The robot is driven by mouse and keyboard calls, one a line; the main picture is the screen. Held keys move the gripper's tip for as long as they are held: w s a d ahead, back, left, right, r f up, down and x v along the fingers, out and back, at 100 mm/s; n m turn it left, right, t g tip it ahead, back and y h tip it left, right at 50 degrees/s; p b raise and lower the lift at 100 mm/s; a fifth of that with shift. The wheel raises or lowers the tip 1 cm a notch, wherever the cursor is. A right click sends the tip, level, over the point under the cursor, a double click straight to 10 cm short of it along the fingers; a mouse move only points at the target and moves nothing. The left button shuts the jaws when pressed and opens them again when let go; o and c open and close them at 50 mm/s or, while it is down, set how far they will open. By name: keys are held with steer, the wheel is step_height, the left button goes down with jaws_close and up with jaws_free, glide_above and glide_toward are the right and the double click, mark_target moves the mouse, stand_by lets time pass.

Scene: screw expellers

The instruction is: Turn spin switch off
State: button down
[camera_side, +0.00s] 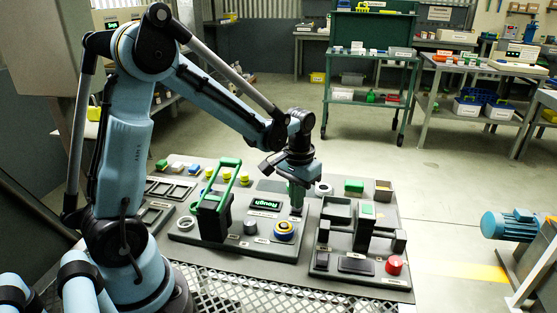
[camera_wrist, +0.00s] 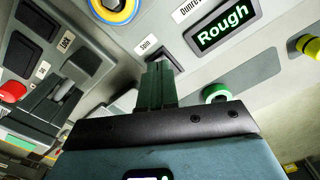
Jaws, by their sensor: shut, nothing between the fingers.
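The spin switch (camera_wrist: 168,58) is a small dark rocker beside its "Spin" label (camera_wrist: 148,43) in the wrist view, left of the lit "Rough" display (camera_wrist: 222,25). My gripper (camera_wrist: 159,68) has its green fingers together, with nothing between them. Its fingertips overlap the lower part of the switch in that view, and I cannot tell whether they touch it. In the side view my gripper (camera_side: 297,205) points down at the panel, right of the "Rough" display (camera_side: 265,204). There it hides the switch. Which way the rocker is tipped is not clear.
A blue and yellow knob (camera_side: 284,230) sits in front of the gripper. A tall lever with a green handle (camera_side: 229,171) rises to the left. A black upright block (camera_side: 364,228) and a red button (camera_side: 394,265) are to the right.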

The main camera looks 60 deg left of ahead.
steer(key=shift+f, duration=0.65)
stand_by(0.3)
steer(key=shift+r, duration=3.55)
steer(key=s+d+r+m+t, duration=0.3)
steer(key=s+d+r+t, duration=0.1)
steer(key=s+d+t, duration=0.3)
steer(key=shift+s, duration=0.8)
